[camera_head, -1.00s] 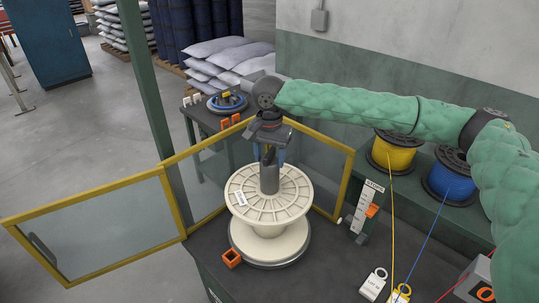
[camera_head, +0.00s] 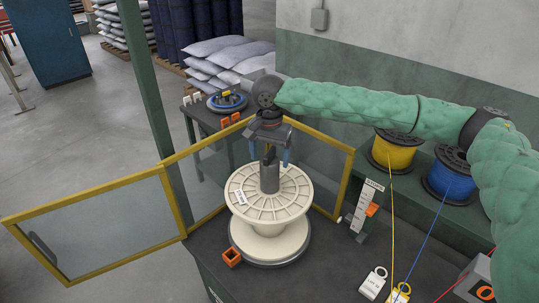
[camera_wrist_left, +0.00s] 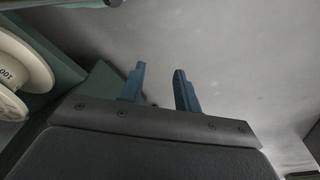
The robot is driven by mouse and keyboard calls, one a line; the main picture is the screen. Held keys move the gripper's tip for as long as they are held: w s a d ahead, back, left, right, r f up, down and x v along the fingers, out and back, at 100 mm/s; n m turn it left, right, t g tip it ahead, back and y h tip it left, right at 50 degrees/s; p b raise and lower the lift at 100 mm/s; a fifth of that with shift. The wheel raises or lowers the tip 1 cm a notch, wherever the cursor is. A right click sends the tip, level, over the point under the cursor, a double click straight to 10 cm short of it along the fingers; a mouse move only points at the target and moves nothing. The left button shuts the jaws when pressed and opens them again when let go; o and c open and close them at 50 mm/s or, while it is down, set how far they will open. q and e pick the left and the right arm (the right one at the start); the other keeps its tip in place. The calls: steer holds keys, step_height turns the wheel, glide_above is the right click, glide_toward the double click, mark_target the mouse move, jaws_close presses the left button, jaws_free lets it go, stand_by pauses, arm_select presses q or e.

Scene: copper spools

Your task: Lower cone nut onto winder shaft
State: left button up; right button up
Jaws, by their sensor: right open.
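A large cream spool (camera_head: 268,228) stands upright on the winder at the corner of the dark bench. A grey, roughly cylindrical piece, which looks like the cone nut (camera_head: 269,180), sits upright at the centre of the spool's top flange. A dark narrow tip, apparently the winder shaft (camera_head: 269,153), shows above it. My right gripper (camera_head: 270,158) points down over it, its blue fingers apart on either side of the tip. I see no contact with the nut. My left gripper (camera_wrist_left: 159,82) shows only in the left wrist view, open and empty, above grey floor.
A yellow-framed clear guard (camera_head: 175,185) runs behind and left of the spool. Yellow (camera_head: 393,153) and blue (camera_head: 450,178) wire spools stand at the right, their wires crossing the bench. An orange square piece (camera_head: 231,257) lies at the spool's front left.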

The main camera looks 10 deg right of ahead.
steer(key=shift+r, duration=0.1)
arm_select(q)
steer(key=shift+w+d+r+b, duration=0.1)
steer(key=shift+d+r+b, duration=0.1)
steer(key=shift+r+b, duration=0.4)
steer(key=shift+w+d+r+b, duration=0.1)
steer(key=shift+d+r+b, duration=0.05)
steer(key=shift+r, duration=0.8)
steer(key=shift+w+d+r+b, duration=0.1)
steer(key=shift+d+r+b, duration=0.1)
steer(key=shift+r+b, duration=0.4)
arm_select(e)
steer(key=shift+r, duration=3.8)
arm_select(q)
steer(key=shift+r, duration=0.15)
